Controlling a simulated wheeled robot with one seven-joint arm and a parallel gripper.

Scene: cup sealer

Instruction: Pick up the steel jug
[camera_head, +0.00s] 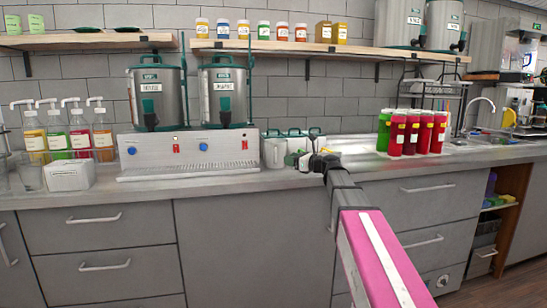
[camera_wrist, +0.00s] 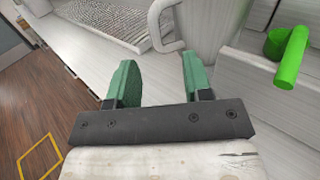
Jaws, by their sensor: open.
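A steel jug (camera_head: 274,153) stands upright on the counter, right of the dispenser base, among similar jugs with green tops. In the wrist view a grey jug body (camera_wrist: 208,28) with a loop handle shows at the top, cut off by the frame edge. My gripper (camera_head: 298,160) is just right of the front jug in the head view and partly covers the things behind it. In the wrist view my gripper (camera_wrist: 158,60) has its two green fingers apart with nothing between them. The handle lies just beyond the fingertips, apart from them.
A dispenser base (camera_head: 190,153) with a drip grille and two steel urns stands left of the jugs. A bright green rod-like piece (camera_wrist: 290,55) is close on the right in the wrist view. Red bottles (camera_head: 411,135) stand further right. The counter front (camera_head: 225,184) is clear.

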